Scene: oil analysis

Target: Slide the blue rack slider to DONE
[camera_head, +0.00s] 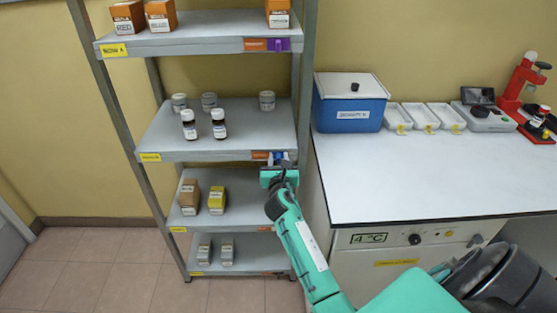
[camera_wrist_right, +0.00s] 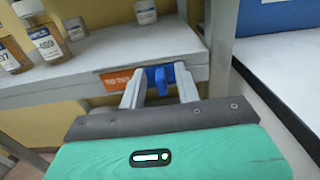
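The blue rack slider (camera_head: 278,157) sits at the right end of the front edge of the rack's second shelf from the top. In the wrist view the blue slider (camera_wrist_right: 160,78) is just right of an orange label (camera_wrist_right: 116,80) whose text is too small to read surely. My right gripper (camera_head: 278,168) is at this shelf edge. In the wrist view the right gripper's fingers (camera_wrist_right: 160,86) stand apart, one on each side of the slider. Contact with the slider is not clear. No DONE marking is readable. My left gripper is out of view.
The shelf bears dark bottles (camera_head: 219,124) and white jars (camera_head: 209,101). A rack post (camera_head: 304,90) stands close on the right, beside a white-topped bench (camera_head: 430,175) with a blue box (camera_head: 350,103). The shelf above has a purple slider (camera_head: 282,45).

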